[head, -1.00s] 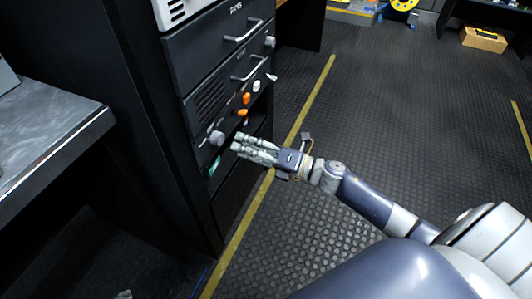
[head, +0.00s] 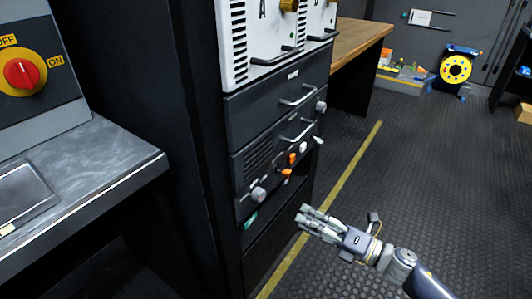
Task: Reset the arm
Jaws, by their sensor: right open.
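My right gripper (head: 304,220) is in the lower right part of the head view, with its arm coming in from the lower right. It is open, with nothing between its fingers. It hangs in front of the lower part of the black equipment rack (head: 262,265), apart from the panel with the orange and grey knobs (head: 270,170). The fingers point left toward the rack. My left gripper is not in view.
A grey desk (head: 110,165) with a red rotary switch (head: 21,74) stands on the left. A wooden bench (head: 360,38) is behind the rack. A yellow-and-blue cable reel (head: 456,69) stands at the back right. The dark floor (head: 430,180) right of the yellow line is mostly clear.

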